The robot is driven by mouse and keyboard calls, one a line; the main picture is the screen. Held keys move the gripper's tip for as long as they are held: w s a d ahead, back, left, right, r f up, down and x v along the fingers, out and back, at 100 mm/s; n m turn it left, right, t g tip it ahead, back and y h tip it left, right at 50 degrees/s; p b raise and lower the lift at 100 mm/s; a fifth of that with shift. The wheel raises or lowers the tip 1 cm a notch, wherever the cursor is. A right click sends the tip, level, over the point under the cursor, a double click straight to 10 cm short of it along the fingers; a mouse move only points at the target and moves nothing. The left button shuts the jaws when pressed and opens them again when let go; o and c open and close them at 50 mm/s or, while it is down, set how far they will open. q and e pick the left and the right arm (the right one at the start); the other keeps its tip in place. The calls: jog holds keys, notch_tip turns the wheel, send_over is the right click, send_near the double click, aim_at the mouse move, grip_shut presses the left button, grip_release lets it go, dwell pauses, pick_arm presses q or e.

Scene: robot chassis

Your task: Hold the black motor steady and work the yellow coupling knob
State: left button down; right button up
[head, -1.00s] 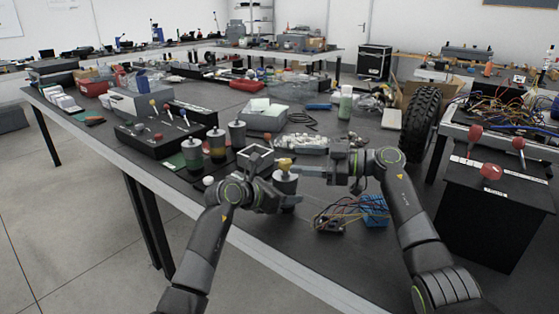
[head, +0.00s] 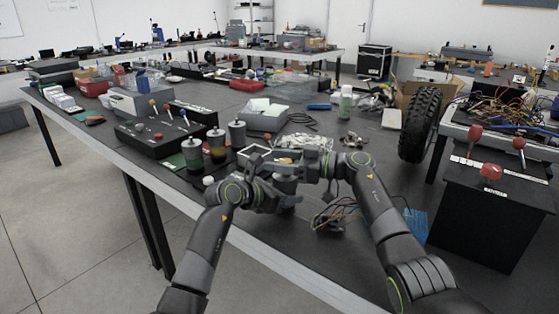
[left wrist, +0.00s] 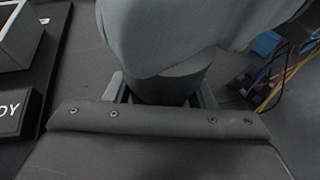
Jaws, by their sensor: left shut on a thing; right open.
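The black motor (head: 287,186) stands upright near the front edge of the table, partly covered by both grippers. My left gripper (head: 283,200) is shut around its lower body. In the left wrist view, the dark cylinder of the motor (left wrist: 170,86) sits between the fingers of my left gripper (left wrist: 162,95). My right gripper (head: 292,169) is open at the top of the motor, and a large grey part of it fills the upper part of the left wrist view. The yellow coupling knob is hidden behind the right gripper; I cannot tell whether the fingers touch it.
Several similar canisters (head: 191,155) stand to the left. A black lever box (head: 160,135) lies behind them. Loose wires (head: 338,214) and a blue part (head: 416,222) lie to the right, partly behind my right arm. A black wheel (head: 419,124) stands farther right.

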aim_at(280, 160)
jog(key=c, duration=1)
jog(key=shift+w+m+t+h, duration=0.15)
jog(key=shift+m+t+h, duration=0.15)
jog(key=shift+m+t, duration=0.7)
jog(key=o, duration=1)
jog(key=shift+r, duration=0.1)
notch_tip(280, 160, up, 10)
jog(key=shift+f, duration=0.1)
